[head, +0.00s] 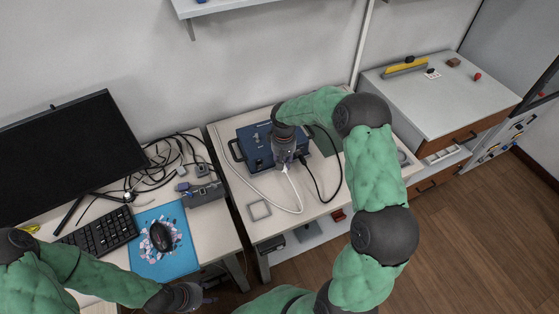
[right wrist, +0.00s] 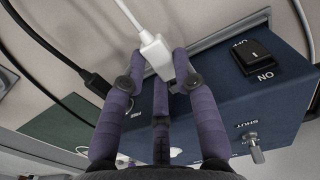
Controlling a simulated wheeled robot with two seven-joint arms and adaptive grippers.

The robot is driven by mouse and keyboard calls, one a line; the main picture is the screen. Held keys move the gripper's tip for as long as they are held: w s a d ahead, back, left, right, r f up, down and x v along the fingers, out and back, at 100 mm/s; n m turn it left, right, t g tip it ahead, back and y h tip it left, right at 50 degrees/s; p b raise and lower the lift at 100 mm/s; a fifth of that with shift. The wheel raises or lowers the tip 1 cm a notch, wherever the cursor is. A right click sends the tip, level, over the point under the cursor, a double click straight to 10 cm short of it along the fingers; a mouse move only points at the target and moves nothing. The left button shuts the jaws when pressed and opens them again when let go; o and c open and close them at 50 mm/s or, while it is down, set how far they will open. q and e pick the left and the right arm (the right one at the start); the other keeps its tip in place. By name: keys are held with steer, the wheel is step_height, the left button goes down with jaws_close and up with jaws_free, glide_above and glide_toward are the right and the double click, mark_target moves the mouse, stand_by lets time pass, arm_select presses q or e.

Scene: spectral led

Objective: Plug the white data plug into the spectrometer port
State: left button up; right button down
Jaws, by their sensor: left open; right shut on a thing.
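The spectrometer is a blue box (head: 251,152) on the middle table; its blue casing fills much of the right wrist view (right wrist: 215,85). The white data plug (right wrist: 155,53) with its white cable is between the fingertips of my right gripper (right wrist: 160,65), which is shut on it at the box's edge. In the head view the white plug (head: 285,168) shows just below my right gripper (head: 284,160). The port is hidden, and I cannot tell whether the plug touches it. My left gripper (head: 196,297) is open and empty at the bottom, beyond the left desk's front edge.
A black plug (right wrist: 97,83) with a black cable is beside the white plug. The box has a power switch (right wrist: 258,57) and a shutter toggle (right wrist: 254,149).

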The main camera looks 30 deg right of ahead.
steer(key=shift+w+r, duration=0.15)
steer(key=shift+w, duration=0.1)
steer(key=c, duration=0.9)
jaws_free()
step_height(320, 180, up, 12)
steer(key=shift+s+f, duration=0.1)
steer(key=shift+s, duration=0.05)
